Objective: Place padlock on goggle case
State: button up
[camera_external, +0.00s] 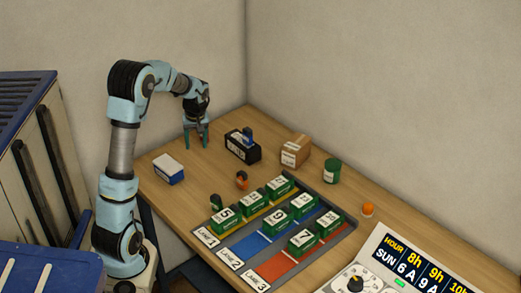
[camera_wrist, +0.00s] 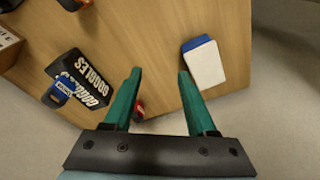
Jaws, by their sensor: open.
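The black goggle case (camera_external: 240,153) lies on the table near the back; in the wrist view its white lettering reads GOGGLES (camera_wrist: 85,75). A small blue object with a pale label, which looks like the padlock (camera_external: 248,134), stands on top of the case; it also shows at the case's left end in the wrist view (camera_wrist: 60,93). My gripper (camera_external: 196,143) is open and empty, left of the case and apart from it. In the wrist view bare table shows between its fingertips (camera_wrist: 160,74).
A blue-and-white box (camera_external: 168,168) lies left of the case. A cardboard box (camera_external: 295,151) and green can (camera_external: 332,171) stand right. A small orange-and-black object (camera_external: 241,180) is in front. A lane tray (camera_external: 268,240) holds green numbered blocks. A red item (camera_wrist: 139,109) lies near the table edge.

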jog(key=s+a+f+m, duration=0.2)
jog(key=s+a, duration=0.3)
jog(key=s, duration=0.4)
jog(key=s+a+f+m+h, duration=0.1)
jog(key=s+a+f+m, duration=0.1)
jog(key=s+a, duration=0.3)
jog(key=s+f, duration=0.1)
jog(key=s, duration=0.3)
jog(key=shift+s+a, duration=0.15)
